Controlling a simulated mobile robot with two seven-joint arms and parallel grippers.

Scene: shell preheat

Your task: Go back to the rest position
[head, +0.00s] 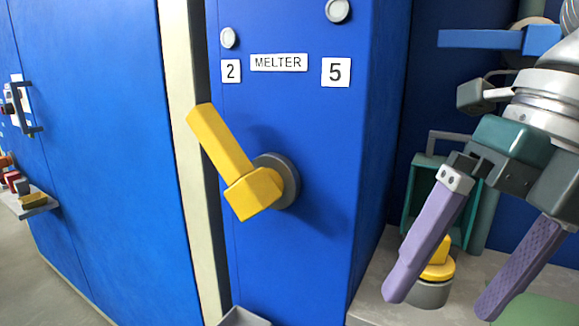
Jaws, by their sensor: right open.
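My right gripper (450,285) is on the right of the head view, with its two purple fingers spread apart and nothing between them. It is in front of a grey ledge, to the right of the blue melter cabinet (300,130). A yellow lever handle (226,150) on a round grey hub (285,180) is on the cabinet front, tilted up to the left. The gripper is well clear of the handle. My left gripper is not in the head view.
A yellow and grey knob-like part (430,292) sits on the grey ledge (375,300), partly hidden behind a purple finger. A teal frame (412,190) stands behind it. A blue door (110,120) fills the left. A small shelf (38,208) with coloured items is at far left.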

